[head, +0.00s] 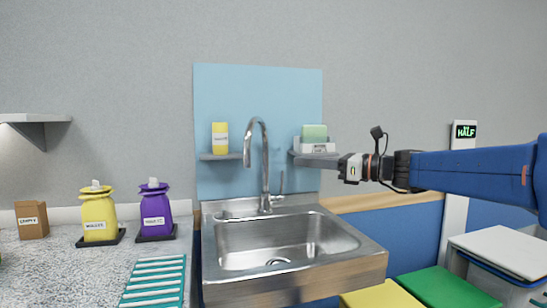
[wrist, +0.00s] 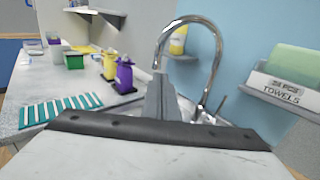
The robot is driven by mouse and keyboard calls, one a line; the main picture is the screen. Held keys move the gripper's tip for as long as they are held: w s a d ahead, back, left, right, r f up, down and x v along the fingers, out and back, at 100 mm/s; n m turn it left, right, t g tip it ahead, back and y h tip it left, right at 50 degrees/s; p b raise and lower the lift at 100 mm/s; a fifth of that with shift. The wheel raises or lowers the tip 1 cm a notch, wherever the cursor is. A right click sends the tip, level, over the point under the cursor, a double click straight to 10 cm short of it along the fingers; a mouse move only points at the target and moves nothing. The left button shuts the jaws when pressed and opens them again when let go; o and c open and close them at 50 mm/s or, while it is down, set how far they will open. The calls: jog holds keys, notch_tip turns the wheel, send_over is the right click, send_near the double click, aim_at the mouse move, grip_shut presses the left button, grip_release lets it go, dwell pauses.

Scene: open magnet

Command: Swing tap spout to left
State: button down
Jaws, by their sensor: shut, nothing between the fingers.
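A chrome tap with a tall arched spout (head: 257,122) rises from the back of a steel sink (head: 230,262). The spout's free end hangs down slightly left of its upright pipe in the head view. My gripper (head: 296,157) points left, to the right of the spout, with a visible gap between them in that view. In the wrist view, the closed fingers (wrist: 160,82) show just below the spout's hanging end, with the arched spout (wrist: 187,18) beyond; contact cannot be told. A small tap lever (head: 282,182) stands right of the pipe.
A shelf with a towel box (head: 318,148) and green sponge-like block (head: 314,132) is by my gripper. A yellow bottle (head: 220,138) stands on the left shelf (head: 220,157). Yellow (head: 98,215) and purple (head: 155,212) dispensers stand on the left counter. Air above the basin is free.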

send_near(245, 158)
jog(key=w+a, duration=0.3)
jog(key=a, duration=0.1)
jog(key=shift+w+a, duration=0.1)
jog(key=shift+w, duration=0.25)
jog(key=shift+a, duration=0.1)
dwell(0.4)
jog(key=shift+w+a, duration=0.2)
jog(key=shift+a, duration=0.95)
jog(key=shift+w+a, duration=0.2)
jog(key=shift+a, duration=1)
